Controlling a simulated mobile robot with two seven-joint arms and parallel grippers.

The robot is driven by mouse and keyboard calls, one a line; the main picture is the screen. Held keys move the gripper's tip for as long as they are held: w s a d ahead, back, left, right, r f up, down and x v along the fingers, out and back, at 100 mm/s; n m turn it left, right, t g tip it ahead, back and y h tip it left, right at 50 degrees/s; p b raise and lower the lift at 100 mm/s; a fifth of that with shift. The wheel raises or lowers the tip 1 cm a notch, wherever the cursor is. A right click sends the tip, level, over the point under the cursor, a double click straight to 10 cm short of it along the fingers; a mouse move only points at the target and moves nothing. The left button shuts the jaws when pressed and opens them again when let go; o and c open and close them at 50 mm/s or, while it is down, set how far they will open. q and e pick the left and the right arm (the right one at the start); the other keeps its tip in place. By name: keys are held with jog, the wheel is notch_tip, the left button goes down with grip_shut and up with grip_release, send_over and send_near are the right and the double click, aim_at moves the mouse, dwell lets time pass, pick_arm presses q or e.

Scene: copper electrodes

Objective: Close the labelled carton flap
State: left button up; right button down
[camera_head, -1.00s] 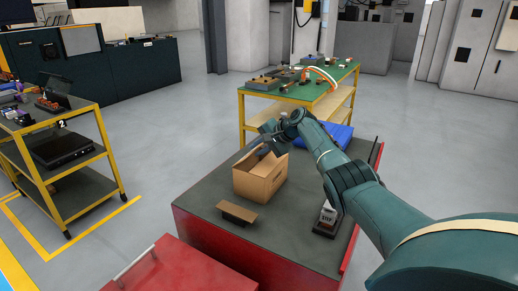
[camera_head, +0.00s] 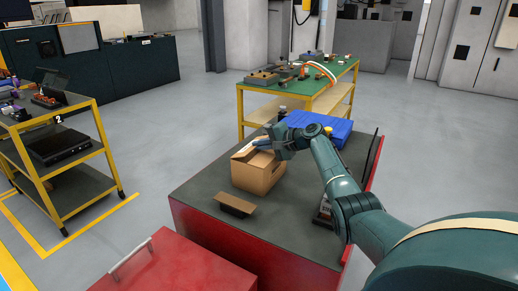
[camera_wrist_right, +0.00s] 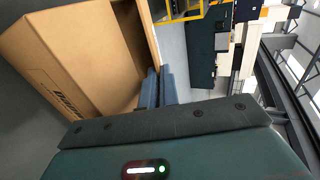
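The open cardboard carton (camera_head: 258,175) stands on the dark top of the red cabinet. A flap (camera_head: 243,152) shows raised at its left upper edge. In the right wrist view the carton (camera_wrist_right: 85,60) fills the left side, with dark printing on one wall and its inside partly visible. My right gripper (camera_head: 262,146) is at the top of the carton. Its blue-grey fingers (camera_wrist_right: 159,88) lie side by side with nothing visible between them, close to the carton's edge; contact cannot be told. My left gripper is out of view.
A small brown piece on a dark base (camera_head: 237,206) lies in front of the carton. A blue case (camera_head: 325,130) is behind it. A dark device (camera_head: 325,212) stands under my right arm. A green-topped bench (camera_head: 315,85) stands beyond. The cabinet top (camera_head: 200,185) is clear at left.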

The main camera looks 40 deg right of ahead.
jog(key=shift+s+f+t, duration=0.1)
jog(key=shift+f+t, duration=0.05)
jog(key=shift+t, duration=0.15)
jog(key=c, duration=2)
grip_release()
jog(key=shift+o, duration=0.2)
jog(key=shift+d, duration=0.1)
jog(key=shift+s+d, duration=0.1)
jog(key=shift+s, duration=0.2)
jog(key=v, duration=1.2)
jog(key=shift+s, duration=0.15)
jog(key=shift+d, duration=0.1)
jog(key=shift+c, duration=0.3)
